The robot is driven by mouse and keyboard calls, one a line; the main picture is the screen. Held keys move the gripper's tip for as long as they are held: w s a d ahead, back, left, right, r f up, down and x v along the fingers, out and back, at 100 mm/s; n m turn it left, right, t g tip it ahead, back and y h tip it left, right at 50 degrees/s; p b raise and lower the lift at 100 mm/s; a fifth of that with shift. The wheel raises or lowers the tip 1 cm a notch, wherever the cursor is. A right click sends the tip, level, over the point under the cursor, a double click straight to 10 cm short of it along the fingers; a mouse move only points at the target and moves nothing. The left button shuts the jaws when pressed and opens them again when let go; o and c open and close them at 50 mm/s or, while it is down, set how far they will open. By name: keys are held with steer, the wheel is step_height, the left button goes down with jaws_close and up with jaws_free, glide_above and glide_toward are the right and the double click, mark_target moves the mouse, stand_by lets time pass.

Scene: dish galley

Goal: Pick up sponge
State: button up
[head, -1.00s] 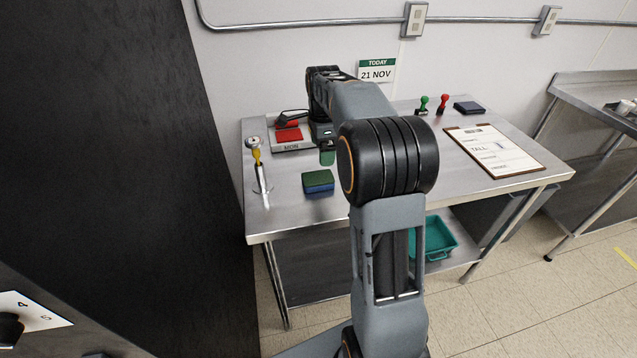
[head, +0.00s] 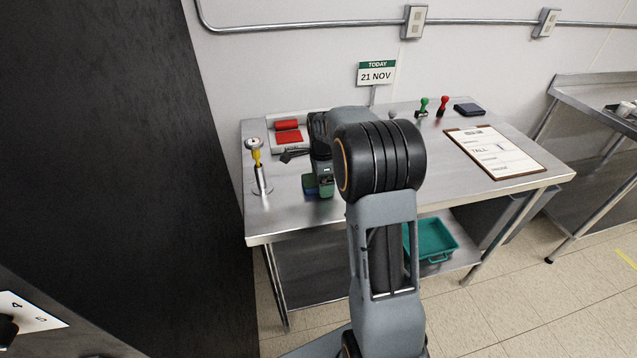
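The sponge (head: 309,183), a small block with a green top and blue lower part, lies on the steel table near its front left. My gripper (head: 322,188) points down at the sponge's right side and overlaps it in the head view, covering part of it. I cannot tell whether the fingers touch the sponge or how far apart they are.
A probe-like tool with a yellow grip (head: 257,165) stands left of the sponge. A tray with red pieces (head: 288,137) is behind it. A clipboard (head: 495,152), stamps (head: 442,106) and a dark pad (head: 469,109) are at the right. A teal bin (head: 432,240) sits below.

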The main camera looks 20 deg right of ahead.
steer(key=shift+c, duration=0.2)
steer(key=c, duration=0.9)
steer(key=shift+r, duration=0.1)
steer(key=shift+c, duration=0.2)
steer(key=shift+r, duration=0.2)
steer(key=r, duration=0.3)
steer(key=shift+s+a+r, duration=0.15)
steer(key=shift+s, duration=0.05)
steer(key=s+a+r, duration=0.7)
steer(key=s+r, duration=0.2)
steer(key=s, duration=0.2)
steer(key=shift+s+b, duration=0.25)
steer(key=shift+b, duration=0.2)
steer(key=shift+a, duration=0.1)
